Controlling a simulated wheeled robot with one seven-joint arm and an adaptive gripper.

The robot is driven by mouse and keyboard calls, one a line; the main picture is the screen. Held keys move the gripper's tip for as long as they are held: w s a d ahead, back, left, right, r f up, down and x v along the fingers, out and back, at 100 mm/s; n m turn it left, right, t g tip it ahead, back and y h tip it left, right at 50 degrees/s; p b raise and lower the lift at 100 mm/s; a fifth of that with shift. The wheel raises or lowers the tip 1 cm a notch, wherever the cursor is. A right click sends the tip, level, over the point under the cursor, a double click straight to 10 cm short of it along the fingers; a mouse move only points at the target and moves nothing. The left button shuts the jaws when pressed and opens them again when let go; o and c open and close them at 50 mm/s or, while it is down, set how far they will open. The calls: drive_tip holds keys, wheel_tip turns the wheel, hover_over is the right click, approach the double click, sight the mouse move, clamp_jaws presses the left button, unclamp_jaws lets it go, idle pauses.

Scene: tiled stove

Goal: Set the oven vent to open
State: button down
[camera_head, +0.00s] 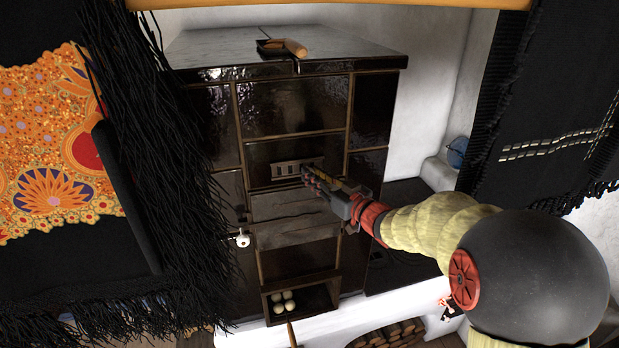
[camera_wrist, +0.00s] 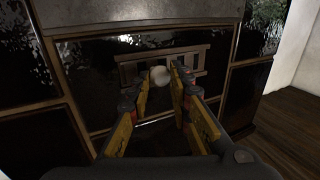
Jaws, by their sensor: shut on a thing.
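The oven vent (camera_head: 297,168) is a small slotted metal plate on the dark tiled front of the stove, below the upper tile. It also shows in the wrist view (camera_wrist: 172,62), where a pale round knob (camera_wrist: 160,76) stands at its middle. My gripper (camera_head: 308,174) reaches in from the right and covers the vent's right end in the head view. In the wrist view, my gripper (camera_wrist: 159,82) has its two fingers on either side of the knob, shut on it. The fingers hide parts of the vent, and I cannot tell how far its slots are uncovered.
The stove top (camera_head: 220,50) bears a dark pan-like tool with a wooden handle (camera_head: 289,46). Several pale round things (camera_head: 283,302) lie in a low niche. A white knob (camera_head: 242,239) sits at the left. Dark fringed cloths (camera_head: 545,100) hang at both sides.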

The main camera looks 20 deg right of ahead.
drive_tip(key=shift+d, duration=0.1)
drive_tip(key=c, duration=1.7)
unclamp_jaws()
drive_tip(key=shift+d, duration=0.2)
drive_tip(key=shift+o, duration=0.4)
drive_tip(key=shift+a, duration=0.1)
drive_tip(key=v, duration=1.2)
